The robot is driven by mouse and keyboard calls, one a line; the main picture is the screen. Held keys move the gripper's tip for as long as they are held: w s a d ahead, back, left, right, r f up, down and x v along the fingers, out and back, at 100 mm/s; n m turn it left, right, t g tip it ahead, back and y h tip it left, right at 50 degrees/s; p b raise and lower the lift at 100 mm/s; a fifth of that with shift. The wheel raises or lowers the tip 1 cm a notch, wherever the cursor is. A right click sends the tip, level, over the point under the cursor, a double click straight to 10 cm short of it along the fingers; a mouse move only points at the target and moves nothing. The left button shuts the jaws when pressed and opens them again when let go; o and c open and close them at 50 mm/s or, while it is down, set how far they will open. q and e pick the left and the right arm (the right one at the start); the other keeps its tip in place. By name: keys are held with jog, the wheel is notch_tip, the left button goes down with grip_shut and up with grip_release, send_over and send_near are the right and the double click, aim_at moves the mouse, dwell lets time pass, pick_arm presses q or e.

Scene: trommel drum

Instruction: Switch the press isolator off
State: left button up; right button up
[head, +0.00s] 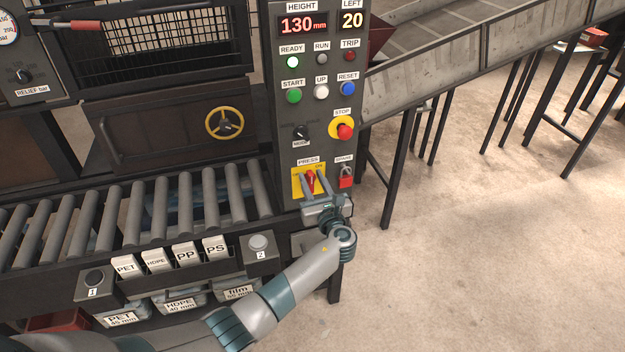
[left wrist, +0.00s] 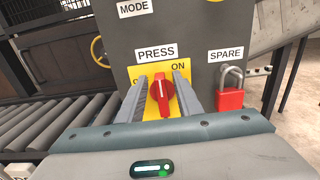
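The press isolator (left wrist: 161,93) is a red rotary handle on a yellow plate under the PRESS label. Its handle stands nearly upright in the left wrist view, with ON above right and a partly hidden label at left. It also shows in the head view (head: 311,181). My left gripper (left wrist: 161,88) is open, with one finger on each side of the handle. Yellow plate shows between the fingers and the handle, so they look apart from it. In the head view my left gripper (head: 313,185) reaches the panel from below. My right gripper is not in view.
A red padlock (left wrist: 229,95) hangs under SPARE, just right of the isolator. Above are a red STOP button (head: 345,131) and a MODE knob (head: 301,132). A roller conveyor (head: 150,212) lies to the left.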

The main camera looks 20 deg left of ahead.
pick_arm(q)
jog(key=shift+c, duration=0.6)
grip_shut()
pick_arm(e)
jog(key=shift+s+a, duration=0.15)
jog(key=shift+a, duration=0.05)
